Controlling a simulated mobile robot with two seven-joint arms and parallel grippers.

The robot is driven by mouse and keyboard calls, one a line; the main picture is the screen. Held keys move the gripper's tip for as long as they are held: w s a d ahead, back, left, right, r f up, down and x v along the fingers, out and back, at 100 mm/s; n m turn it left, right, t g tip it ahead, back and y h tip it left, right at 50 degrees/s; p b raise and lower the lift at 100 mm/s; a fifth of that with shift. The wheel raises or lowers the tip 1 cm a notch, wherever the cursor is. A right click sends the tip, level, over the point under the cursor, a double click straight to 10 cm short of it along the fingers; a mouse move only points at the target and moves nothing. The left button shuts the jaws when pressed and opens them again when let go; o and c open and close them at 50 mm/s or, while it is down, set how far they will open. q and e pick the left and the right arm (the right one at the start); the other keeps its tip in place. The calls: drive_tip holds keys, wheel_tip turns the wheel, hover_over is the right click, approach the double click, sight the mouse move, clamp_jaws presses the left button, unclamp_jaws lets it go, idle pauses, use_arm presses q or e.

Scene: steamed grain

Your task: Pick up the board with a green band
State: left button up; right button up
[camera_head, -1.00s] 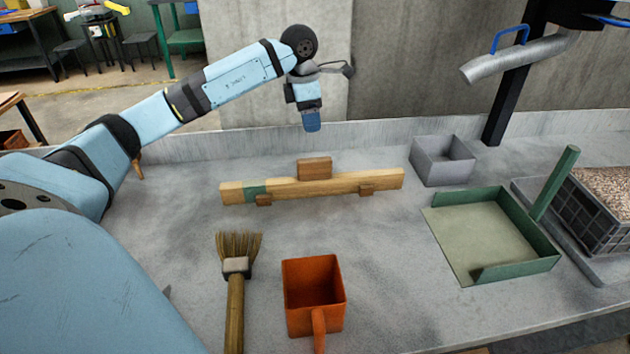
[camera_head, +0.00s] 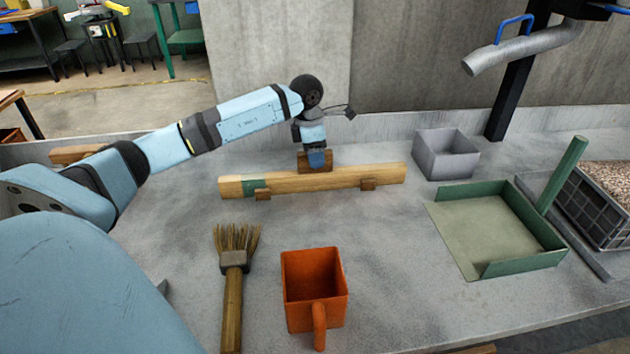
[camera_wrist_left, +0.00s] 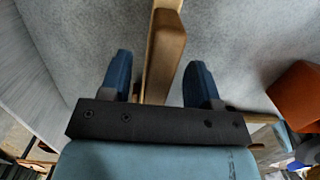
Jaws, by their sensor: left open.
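The board with a green band (camera_head: 345,179) is a long pale wooden bar lying left to right on two small wooden supports, with its green band (camera_head: 255,186) near the left end. A brown wooden block (camera_head: 328,163) rises at its middle, partly hidden by my left gripper (camera_head: 316,158). My left gripper points down over the middle of the board and is open. In the left wrist view its two blue fingers (camera_wrist_left: 158,85) stand on either side of a wooden piece (camera_wrist_left: 163,45), with gaps visible. The green band is not seen there. My right gripper is not in view.
A brush (camera_head: 233,275) and an orange scoop (camera_head: 314,285) lie in front of the board. A grey box (camera_head: 446,155) and a green dustpan-like tray (camera_head: 500,225) are at the right. A concrete wall stands behind. The counter between is clear.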

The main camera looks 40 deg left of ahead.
use_arm(q)
drive_tip(key=shift+f, duration=0.15)
idle(0.3)
drive_tip(key=shift+f, duration=0.25)
clamp_jaws()
